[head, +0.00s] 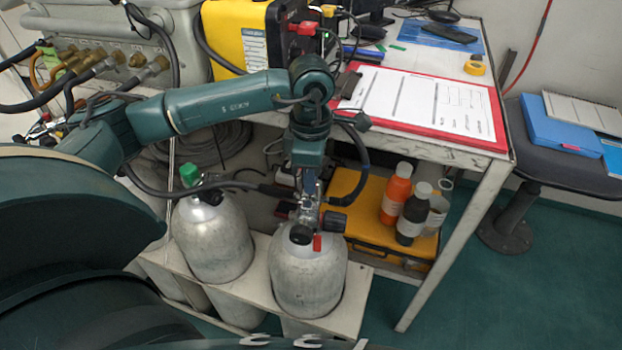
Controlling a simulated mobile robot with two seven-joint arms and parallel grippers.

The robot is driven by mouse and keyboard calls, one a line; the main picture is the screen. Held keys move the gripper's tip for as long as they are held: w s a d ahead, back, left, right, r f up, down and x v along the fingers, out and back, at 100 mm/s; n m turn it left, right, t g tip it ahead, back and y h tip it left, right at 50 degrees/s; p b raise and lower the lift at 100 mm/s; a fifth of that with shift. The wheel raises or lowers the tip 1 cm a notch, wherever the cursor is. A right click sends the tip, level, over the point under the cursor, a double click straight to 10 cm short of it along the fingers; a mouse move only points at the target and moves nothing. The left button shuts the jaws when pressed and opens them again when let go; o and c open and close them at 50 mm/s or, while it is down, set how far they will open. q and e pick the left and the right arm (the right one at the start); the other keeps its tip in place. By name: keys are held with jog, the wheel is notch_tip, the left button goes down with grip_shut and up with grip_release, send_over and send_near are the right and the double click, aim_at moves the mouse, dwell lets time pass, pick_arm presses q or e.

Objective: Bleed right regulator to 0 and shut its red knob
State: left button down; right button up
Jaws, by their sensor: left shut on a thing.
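The right air cylinder (308,279) stands upright in the white rack, with a metal regulator (307,220) on its top. A black round knob (300,236) faces me and another black knob (335,222) sticks out to the right. A small red part (317,243) shows beside the front knob; I cannot tell whether it is the red knob. My left gripper (309,194) points down from above and is shut on part of the regulator. Its fingertips are small and partly hidden, so the exact part held is unclear. No gauge reading is legible. My right gripper is out of view.
A left cylinder (212,243) with a green knob (190,175) stands close by. Black hoses run around the arm and regulator. The table (497,172) with a red clipboard (430,106) overhangs behind. A yellow case (350,205), orange bottle (397,193) and black-labelled bottle (413,217) sit to the right.

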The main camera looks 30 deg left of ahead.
pick_arm(q)
jog(key=shift+m+b, duration=0.45)
jog(key=shift+m, duration=0.75)
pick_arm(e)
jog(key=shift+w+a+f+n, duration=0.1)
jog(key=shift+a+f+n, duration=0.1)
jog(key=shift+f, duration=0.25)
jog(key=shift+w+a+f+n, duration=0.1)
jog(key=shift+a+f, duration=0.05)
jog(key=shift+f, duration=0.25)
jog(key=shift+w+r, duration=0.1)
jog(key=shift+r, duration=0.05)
pick_arm(q)
jog(key=c, duration=1.3)
grip_release()
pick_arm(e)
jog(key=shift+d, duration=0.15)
pick_arm(q)
jog(key=shift+r, duration=0.1)
jog(key=shift+r, duration=0.35)
notch_tip(320, 180, up, 12)
jog(key=p, duration=0.2)
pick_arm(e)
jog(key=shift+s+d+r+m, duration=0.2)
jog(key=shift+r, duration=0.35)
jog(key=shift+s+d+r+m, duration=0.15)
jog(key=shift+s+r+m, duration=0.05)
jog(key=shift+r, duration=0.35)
